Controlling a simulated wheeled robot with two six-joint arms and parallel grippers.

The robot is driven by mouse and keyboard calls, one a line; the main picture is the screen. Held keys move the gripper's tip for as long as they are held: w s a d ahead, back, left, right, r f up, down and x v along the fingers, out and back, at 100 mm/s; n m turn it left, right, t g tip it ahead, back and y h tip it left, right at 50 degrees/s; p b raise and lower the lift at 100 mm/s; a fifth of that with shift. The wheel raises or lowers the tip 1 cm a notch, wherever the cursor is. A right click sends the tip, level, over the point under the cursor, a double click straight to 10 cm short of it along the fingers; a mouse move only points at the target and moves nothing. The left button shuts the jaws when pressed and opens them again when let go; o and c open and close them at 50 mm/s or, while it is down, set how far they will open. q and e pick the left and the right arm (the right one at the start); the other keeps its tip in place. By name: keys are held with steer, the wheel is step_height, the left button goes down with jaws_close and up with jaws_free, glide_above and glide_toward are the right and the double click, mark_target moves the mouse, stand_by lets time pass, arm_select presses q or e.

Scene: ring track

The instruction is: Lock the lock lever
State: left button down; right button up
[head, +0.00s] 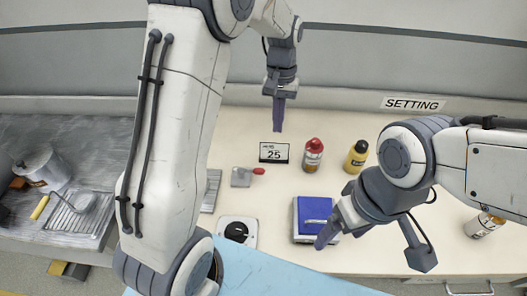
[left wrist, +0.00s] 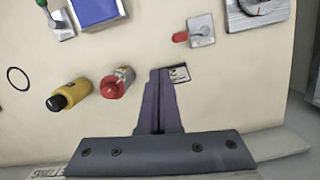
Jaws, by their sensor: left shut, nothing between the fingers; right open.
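The lock lever is a small grey metal plate (head: 241,177) with a lever ending in a red knob (head: 258,171), lying on the cream table. In the left wrist view the plate (left wrist: 201,30) is at the upper right and its red knob (left wrist: 180,37) points left. My left gripper (head: 278,128) is shut and empty, pointing down behind the lever and apart from it. Its closed fingers (left wrist: 160,75) show in the left wrist view. My right gripper (head: 372,245) is open and empty, near the blue-topped box at the front right.
A card reading 25 (head: 273,153) stands close to my left gripper. A red-capped bottle (head: 313,155) and a yellow bottle (head: 356,157) stand to the right. The blue-topped box (head: 314,210) and a white-and-black round device (head: 236,232) are in front.

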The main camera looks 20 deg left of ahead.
arm_select(q)
steer(key=w+a+f+n, duration=0.2)
steer(key=w+a+f, duration=0.1)
steer(key=a, duration=0.3)
steer(key=shift+w+f, duration=0.2)
steer(key=shift+w, duration=0.2)
steer(key=shift+f, duration=0.1)
steer(key=shift+g, duration=0.3)
steer(key=p+x, duration=0.1)
steer(key=x, duration=0.8)
steer(key=shift+d, duration=0.1)
steer(key=s, duration=0.2)
steer(key=s+f+p, duration=0.1)
steer(key=shift+d, duration=0.4)
steer(key=shift+s+d+f, duration=0.15)
steer(key=shift+s+f, duration=0.1)
steer(key=shift+s, duration=0.25)
